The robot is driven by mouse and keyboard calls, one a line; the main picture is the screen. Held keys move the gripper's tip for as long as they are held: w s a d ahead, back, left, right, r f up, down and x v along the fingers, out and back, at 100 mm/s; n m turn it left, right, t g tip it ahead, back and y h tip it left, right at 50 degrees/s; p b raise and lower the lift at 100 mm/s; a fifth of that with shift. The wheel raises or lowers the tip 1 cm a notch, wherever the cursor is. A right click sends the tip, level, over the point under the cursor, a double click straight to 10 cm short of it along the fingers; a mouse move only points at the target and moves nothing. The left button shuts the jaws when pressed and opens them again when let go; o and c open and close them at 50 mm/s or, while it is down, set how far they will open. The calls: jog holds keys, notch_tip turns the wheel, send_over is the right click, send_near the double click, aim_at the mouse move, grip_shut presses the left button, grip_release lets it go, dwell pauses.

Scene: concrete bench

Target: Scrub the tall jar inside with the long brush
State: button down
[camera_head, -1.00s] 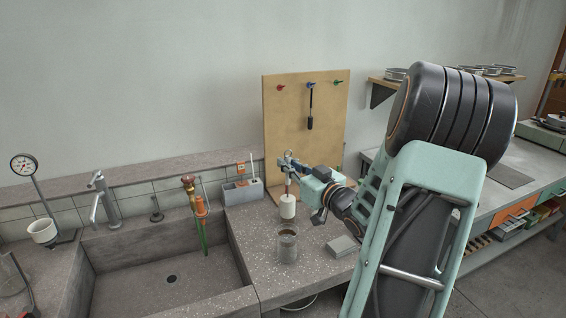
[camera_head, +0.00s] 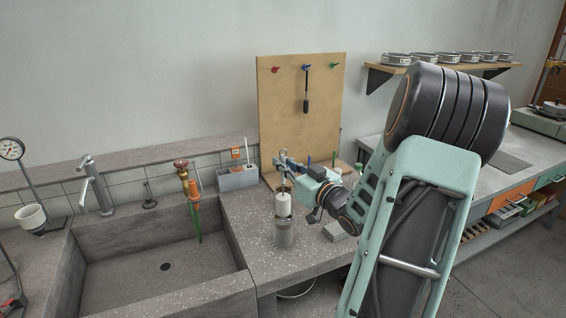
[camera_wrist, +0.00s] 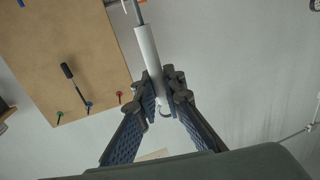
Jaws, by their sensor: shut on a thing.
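My gripper (camera_head: 285,167) is shut on the upper end of the long brush. In the wrist view, the fingertips (camera_wrist: 166,98) close around its white handle (camera_wrist: 150,60), and a thin grey rod runs on from it. In the head view, the brush's white, cylinder-shaped head (camera_head: 283,204) hangs upright below the gripper at the mouth of the tall jar. The jar (camera_head: 284,236) is grey and see-through, and stands upright on the speckled bench right of the sink. I cannot tell whether the head's lower end is inside the jar or touching its rim.
A sink (camera_head: 165,283) with taps lies to the left. A grey caddy (camera_head: 237,179) stands behind the bench's left part. A wooden pegboard (camera_head: 275,110) with a hanging black-handled tool (camera_head: 306,104) stands at the back. A small grey block (camera_head: 337,231) lies right of the jar.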

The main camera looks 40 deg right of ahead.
aim_at(284, 194)
jog(key=shift+f+b, duration=3.75)
jog(key=shift+f, duration=1.2)
jog(key=shift+r, duration=0.1)
notch_tip(284, 194, up, 5)
jog(key=p, duration=0.3)
jog(key=shift+f+p, duration=0.2)
jog(key=shift+p, duration=0.1)
jog(key=shift+f+b, duration=2.3)
jog(key=shift+f, duration=0.15)
jog(key=shift+r+p, duration=4.85)
jog(key=shift+r, duration=2)
